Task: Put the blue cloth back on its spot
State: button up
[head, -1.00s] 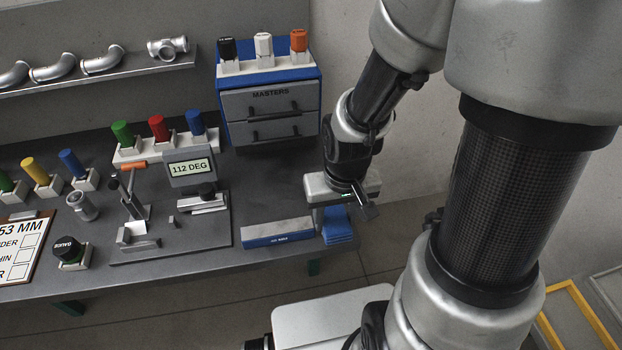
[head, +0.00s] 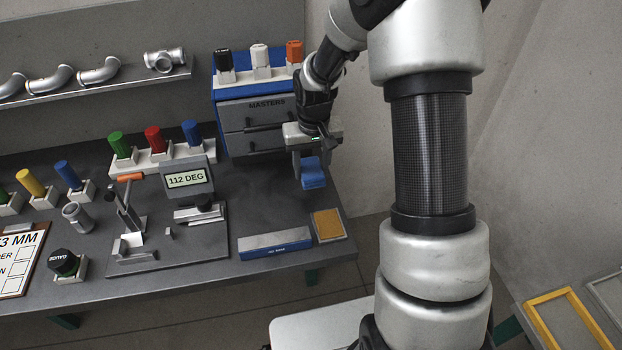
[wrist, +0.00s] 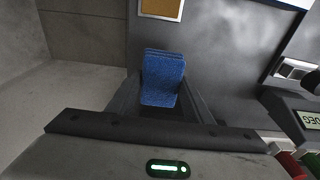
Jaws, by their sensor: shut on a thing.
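The blue cloth (head: 313,174) is folded and held in my gripper (head: 309,160), raised above the right end of the bench. In the wrist view the cloth (wrist: 162,78) shows between the two fingers of my gripper (wrist: 160,100), which is shut on it. A tan pad with a pale frame (head: 328,224) lies bare on the bench near its front right corner, below and nearer than the cloth. The pad also shows at the top of the wrist view (wrist: 161,8). The cloth is apart from the pad.
A blue and grey block (head: 274,243) lies left of the pad. The MASTERS drawer unit (head: 262,108) stands just behind my gripper. The gauge stand with its 112 DEG display (head: 187,178) is further left. The bench's right edge is close to the pad.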

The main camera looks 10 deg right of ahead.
notch_tip(320, 180, down, 4)
jog(key=shift+f, duration=0.2)
jog(key=shift+w+f, duration=0.2)
jog(key=shift+f, duration=0.1)
jog(key=shift+f+b, duration=0.35)
jog(key=shift+b, duration=0.1)
jog(key=o, duration=1.1)
